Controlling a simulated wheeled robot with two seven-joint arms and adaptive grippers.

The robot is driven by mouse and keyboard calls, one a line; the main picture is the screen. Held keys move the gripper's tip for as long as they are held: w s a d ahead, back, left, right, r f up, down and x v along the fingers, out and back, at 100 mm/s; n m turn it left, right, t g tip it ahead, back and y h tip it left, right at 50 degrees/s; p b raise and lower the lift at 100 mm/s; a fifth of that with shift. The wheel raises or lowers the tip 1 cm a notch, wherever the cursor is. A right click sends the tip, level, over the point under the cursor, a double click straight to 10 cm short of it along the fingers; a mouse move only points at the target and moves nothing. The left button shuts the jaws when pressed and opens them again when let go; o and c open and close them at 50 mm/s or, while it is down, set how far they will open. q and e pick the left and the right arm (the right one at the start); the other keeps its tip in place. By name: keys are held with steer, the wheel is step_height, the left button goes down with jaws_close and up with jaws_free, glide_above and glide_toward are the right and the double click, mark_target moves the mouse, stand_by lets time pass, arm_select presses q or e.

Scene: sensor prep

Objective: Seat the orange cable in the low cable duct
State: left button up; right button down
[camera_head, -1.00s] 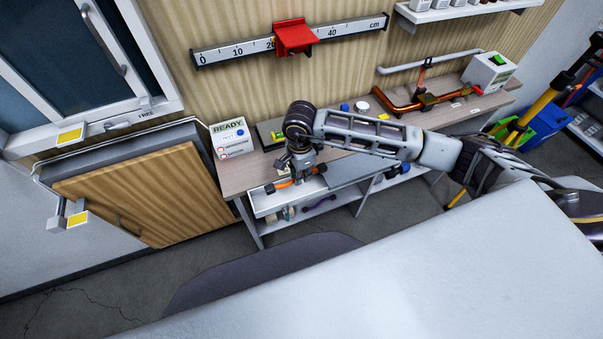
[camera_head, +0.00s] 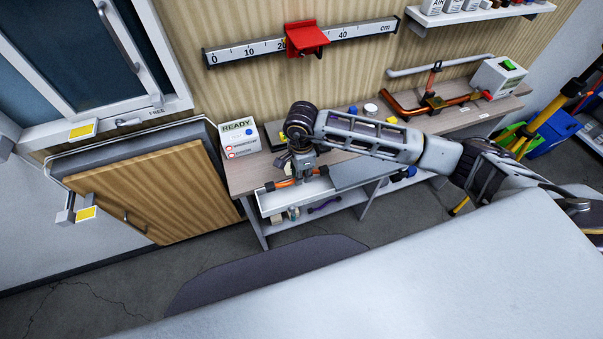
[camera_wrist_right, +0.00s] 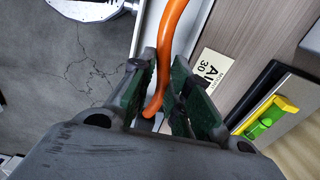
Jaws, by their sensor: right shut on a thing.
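My right gripper (camera_head: 303,174) is low over the front left part of the bench, pointing down. In the right wrist view its dark green fingers (camera_wrist_right: 170,100) are closed around the orange cable (camera_wrist_right: 175,32). The cable runs up out of that view, and its near end shows between the fingers. In the head view a short piece of the orange cable (camera_head: 284,183) shows left of the gripper. A white channel-like strip (camera_head: 272,204) runs along the bench front beneath it, probably the low cable duct. It also shows beside the cable in the wrist view (camera_wrist_right: 147,32). My left gripper is out of view.
A white READY box (camera_head: 240,139) stands on the bench's left end. A level with a yellow-green vial (camera_wrist_right: 265,118) lies near the gripper. Copper pipework (camera_head: 430,103) is at the bench's far right. A purple item (camera_head: 324,205) lies on the lower shelf.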

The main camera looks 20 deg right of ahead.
steer(key=shift+f, duration=0.15)
steer(key=b, duration=0.2)
glide_above(302, 193)
steer(key=shift+w+f, duration=0.1)
steer(key=shift+f, duration=1.95)
steer(key=shift+f+b, duration=1.65)
steer(key=shift+f, duration=0.05)
steer(key=shift+b, duration=0.5)
steer(key=shift+f+b, duration=0.55)
steer(key=shift+f, duration=0.05)
stand_by(0.7)
steer(key=c, duration=1.1)
jaws_free()
steer(key=shift+c, duration=0.2)
